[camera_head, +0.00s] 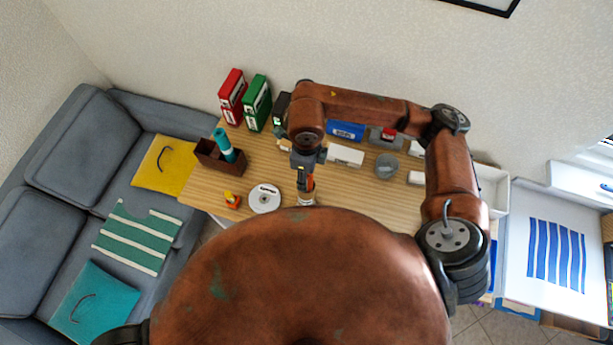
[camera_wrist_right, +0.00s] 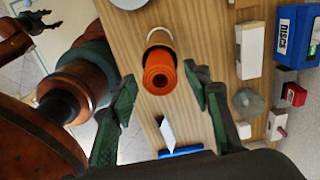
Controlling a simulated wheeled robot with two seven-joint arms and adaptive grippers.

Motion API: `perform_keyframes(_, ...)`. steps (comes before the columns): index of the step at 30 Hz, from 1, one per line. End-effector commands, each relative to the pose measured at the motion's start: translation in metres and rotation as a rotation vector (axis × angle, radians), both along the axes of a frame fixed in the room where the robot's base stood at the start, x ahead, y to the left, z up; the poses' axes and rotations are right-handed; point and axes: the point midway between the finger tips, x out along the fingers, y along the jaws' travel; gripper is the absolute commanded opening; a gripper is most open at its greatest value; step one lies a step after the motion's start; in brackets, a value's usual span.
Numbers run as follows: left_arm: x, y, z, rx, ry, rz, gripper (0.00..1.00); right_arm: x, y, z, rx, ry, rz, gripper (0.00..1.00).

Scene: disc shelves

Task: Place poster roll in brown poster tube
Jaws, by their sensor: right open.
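An orange poster roll (camera_wrist_right: 160,75) stands upright with its spiral end toward the right wrist camera. Its lower part appears to be inside a light brown tube (camera_wrist_right: 159,36) near the table's front edge. In the head view the orange roll (camera_head: 309,183) shows above the tube (camera_head: 306,199). My right gripper (camera_wrist_right: 158,78) is open, with a finger on either side of the roll's upper end and visible gaps to both. In the head view the right gripper (camera_head: 306,166) is over the roll. My left gripper (camera_wrist_right: 46,20) shows small in the wrist view, fingers apart and empty.
The wooden table (camera_head: 262,168) also holds a white disc (camera_head: 264,198), a small orange item (camera_head: 232,200), a brown box (camera_head: 209,156) with a teal roll (camera_head: 224,145), a white box (camera_head: 345,155), a grey bin (camera_head: 387,165) and red and green binders. A sofa stands left.

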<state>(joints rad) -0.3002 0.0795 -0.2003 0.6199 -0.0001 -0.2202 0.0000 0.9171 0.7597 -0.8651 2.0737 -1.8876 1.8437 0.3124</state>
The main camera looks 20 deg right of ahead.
Motion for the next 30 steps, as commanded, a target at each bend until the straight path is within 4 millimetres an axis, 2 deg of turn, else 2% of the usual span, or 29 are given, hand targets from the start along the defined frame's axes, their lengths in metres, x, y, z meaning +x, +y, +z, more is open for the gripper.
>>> perform_keyframes(6, 0.0, 0.0, -0.008, 0.0, 0.001, 0.0, 0.45, 0.002, 0.0, 0.047, 0.001, -0.006, 0.001, 0.45)
perform_keyframes(13, -0.001, 0.0, -0.012, 0.0, 0.001, 0.0, 0.45, 0.001, 0.0, 0.085, 0.001, -0.003, 0.0, 0.45)
perform_keyframes(18, -0.001, 0.0, -0.013, 0.0, 0.001, 0.0, 0.45, 0.0, 0.0, 0.096, 0.0, -0.001, 0.0, 0.45)
perform_keyframes(30, 0.0, 0.0, -0.013, 0.0, 0.0, 0.0, 0.45, 0.0, 0.0, 0.097, 0.0, -0.001, 0.0, 0.45)
